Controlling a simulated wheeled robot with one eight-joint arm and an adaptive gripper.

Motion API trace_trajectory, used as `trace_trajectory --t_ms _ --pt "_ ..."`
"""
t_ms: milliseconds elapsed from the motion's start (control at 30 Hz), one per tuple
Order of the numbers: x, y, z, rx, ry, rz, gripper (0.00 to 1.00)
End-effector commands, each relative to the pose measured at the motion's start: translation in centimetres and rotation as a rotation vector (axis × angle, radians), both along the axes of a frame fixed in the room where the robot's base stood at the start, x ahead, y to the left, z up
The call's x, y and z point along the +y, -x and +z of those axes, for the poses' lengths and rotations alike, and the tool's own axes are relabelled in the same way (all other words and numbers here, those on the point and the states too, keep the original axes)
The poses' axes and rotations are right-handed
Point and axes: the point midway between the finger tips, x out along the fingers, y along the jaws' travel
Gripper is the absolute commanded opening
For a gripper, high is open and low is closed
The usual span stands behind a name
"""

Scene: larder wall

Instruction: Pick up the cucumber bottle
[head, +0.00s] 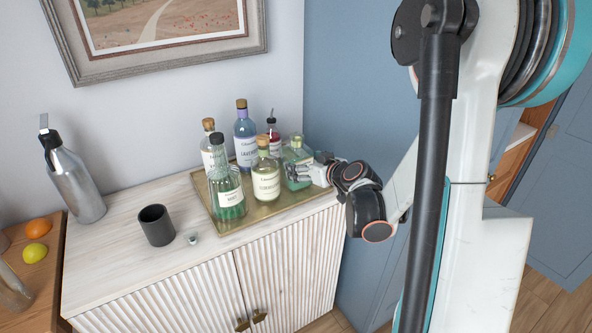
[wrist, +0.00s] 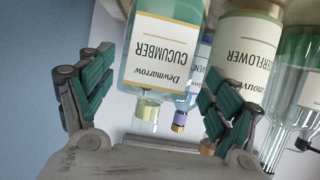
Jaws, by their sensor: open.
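The cucumber bottle (head: 294,178) is green with a clear stopper and stands at the right end of the brass tray in the head view. In the wrist view the cucumber bottle (wrist: 163,48) appears upside down, its label reading "Dewmarrow Cucumber". My gripper (head: 312,170) is at the bottle's right side. In the wrist view my gripper (wrist: 158,65) is open, with one finger on each side of the bottle. The right finger shows close to the neighbouring elderflower bottle (wrist: 245,50). Whether either finger touches glass is not clear.
The tray (head: 228,226) also holds the elderflower bottle (head: 266,180), a green bottle (head: 227,190), a lavender bottle (head: 245,135) and others, close together. A dark cup (head: 156,226) and a steel bottle (head: 76,185) stand left on the cabinet. A blue wall panel (head: 345,90) rises behind.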

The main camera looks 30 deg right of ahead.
Motion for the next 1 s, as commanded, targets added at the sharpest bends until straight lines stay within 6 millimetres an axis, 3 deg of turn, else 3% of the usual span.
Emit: trace_trajectory --t_ms 267,600,833,1000 --pt "0.0 -1.5 -0.5 0.000 -0.001 0.000 0.82" --pt "-0.1 -5.7 -1.6 0.000 -0.001 0.001 0.82" --pt "-0.1 -5.8 -1.5 0.000 -0.001 0.000 0.82" --pt "-0.1 -5.8 -1.5 0.000 -0.001 0.000 0.43"
